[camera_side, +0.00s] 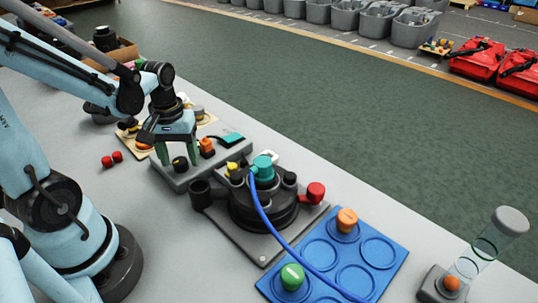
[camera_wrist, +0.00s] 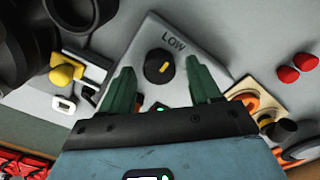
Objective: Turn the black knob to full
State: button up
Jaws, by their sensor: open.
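The black knob (camera_wrist: 159,67) is round with an orange pointer line. It sits on a grey panel (camera_wrist: 140,45) beside the printed word "LOW". In the side view the knob (camera_side: 180,164) is on the near end of the grey box (camera_side: 172,182). My gripper (camera_wrist: 160,82) has its two green fingers apart, one on each side of the knob in the wrist view. In the side view my gripper (camera_side: 179,156) points down over the knob. I cannot tell whether the fingers touch it. No "full" marking is visible.
A black round machine (camera_side: 262,208) with a teal cap and blue hose stands right of the box.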

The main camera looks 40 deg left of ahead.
jog(key=shift+f, duration=0.1)
jog(key=c, duration=1.1)
jog(key=shift+o, duration=0.2)
jog(key=shift+m, duration=0.3)
jog(key=m, duration=0.5)
jog(key=shift+m, duration=0.3)
jog(key=m, duration=0.5)
jog(key=shift+d+m, duration=0.15)
jog(key=shift+m, duration=0.15)
